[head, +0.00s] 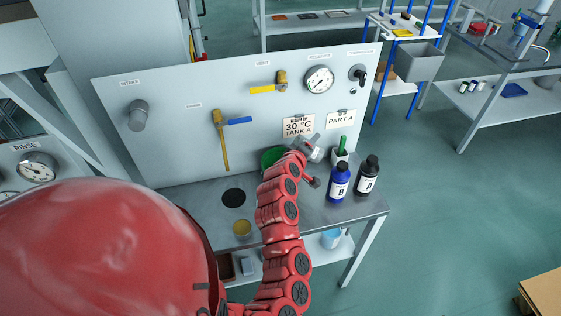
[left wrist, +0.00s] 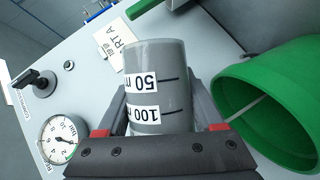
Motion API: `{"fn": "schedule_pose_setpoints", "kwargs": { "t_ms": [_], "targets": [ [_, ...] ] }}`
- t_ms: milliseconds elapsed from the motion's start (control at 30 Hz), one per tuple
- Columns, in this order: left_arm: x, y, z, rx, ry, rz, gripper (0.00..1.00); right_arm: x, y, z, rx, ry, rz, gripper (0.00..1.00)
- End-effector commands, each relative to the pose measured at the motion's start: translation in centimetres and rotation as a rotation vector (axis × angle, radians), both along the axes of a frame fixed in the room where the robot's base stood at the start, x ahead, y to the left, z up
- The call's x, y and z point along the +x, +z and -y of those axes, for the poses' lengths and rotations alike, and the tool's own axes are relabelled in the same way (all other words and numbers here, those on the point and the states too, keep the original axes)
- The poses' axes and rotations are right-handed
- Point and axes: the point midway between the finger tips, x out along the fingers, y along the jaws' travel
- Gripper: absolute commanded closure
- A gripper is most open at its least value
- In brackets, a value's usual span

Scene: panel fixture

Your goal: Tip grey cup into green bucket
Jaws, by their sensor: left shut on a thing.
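The grey cup (left wrist: 158,80) is between the fingers of my left gripper (left wrist: 158,128) in the left wrist view. Its side carries white 50 and 100 labels, upside down in this view. The green bucket (left wrist: 270,110) is beside the cup, apart from it, with its wide mouth in view. A thin pale line shows inside the bucket; I cannot tell what it is. In the head view the bucket (head: 271,156) is partly hidden behind my red left arm, near the panel. My left gripper (head: 312,165) is just right of it. The cup's contents are hidden.
A blue bottle (head: 339,182) and a black bottle (head: 367,176) stand right of the gripper on the bench (head: 310,210). The panel (head: 180,80) with gauge and valves rises behind the bench.

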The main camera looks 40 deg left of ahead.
Motion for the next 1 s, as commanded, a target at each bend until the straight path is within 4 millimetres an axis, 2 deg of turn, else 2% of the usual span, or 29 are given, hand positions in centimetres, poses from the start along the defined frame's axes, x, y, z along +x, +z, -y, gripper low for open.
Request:
{"fn": "schedule_pose_setpoints", "kwargs": {
  "t_ms": [1000],
  "targets": [
    [0.0,-0.2,0.0,-0.070,0.000,0.033,0.92,0.0,-1.3,0.0,0.000,0.000,0.000,1.00]
  ]
}}
